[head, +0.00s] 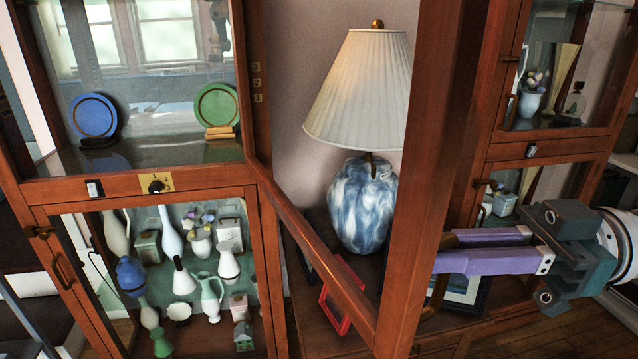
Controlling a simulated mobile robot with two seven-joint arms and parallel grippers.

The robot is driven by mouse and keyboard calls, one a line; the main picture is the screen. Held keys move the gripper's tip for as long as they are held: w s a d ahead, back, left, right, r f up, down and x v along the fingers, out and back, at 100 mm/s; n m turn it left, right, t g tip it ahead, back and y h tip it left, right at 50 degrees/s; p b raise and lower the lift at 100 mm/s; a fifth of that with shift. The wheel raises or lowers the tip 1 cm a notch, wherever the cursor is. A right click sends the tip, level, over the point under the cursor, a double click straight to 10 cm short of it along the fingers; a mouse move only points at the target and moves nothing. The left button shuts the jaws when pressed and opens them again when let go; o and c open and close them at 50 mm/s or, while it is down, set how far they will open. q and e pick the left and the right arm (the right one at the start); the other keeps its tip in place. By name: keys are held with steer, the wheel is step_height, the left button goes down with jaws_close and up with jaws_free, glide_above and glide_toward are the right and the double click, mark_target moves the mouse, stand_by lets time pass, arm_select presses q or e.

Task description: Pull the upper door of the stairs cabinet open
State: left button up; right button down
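The wooden cabinet on the left (110,190) has an upper compartment and a glazed lower door (258,260). A wooden-framed door (415,170) appears to stand swung out from the right side of its upper compartment; its bottom rail slants toward me and its upright crosses the picture. No label confirms that this is the stairs cabinet. My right gripper (437,258) reaches in from the right with purple fingers a small gap apart. Their tips end at the door upright and are partly hidden, so I cannot tell whether they hold anything. My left gripper is not in view.
A blue-and-white lamp (362,210) stands behind the door frame, near a red frame (346,298). A blue plate (93,115) and a green plate (217,106) stand in the upper compartment. Several vases fill the lower one. Another glazed cabinet (560,140) stands at the right.

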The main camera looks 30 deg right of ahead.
steer(key=shift+d, duration=0.15)
steer(key=c, duration=1.2)
jaws_free()
steer(key=shift+s, duration=0.1)
steer(key=b+v, duration=0.2)
steer(key=v, duration=0.7)
steer(key=shift+s+d+r, duration=0.1)
steer(key=shift+s+d, duration=0.05)
steer(key=shift+d, duration=0.2)
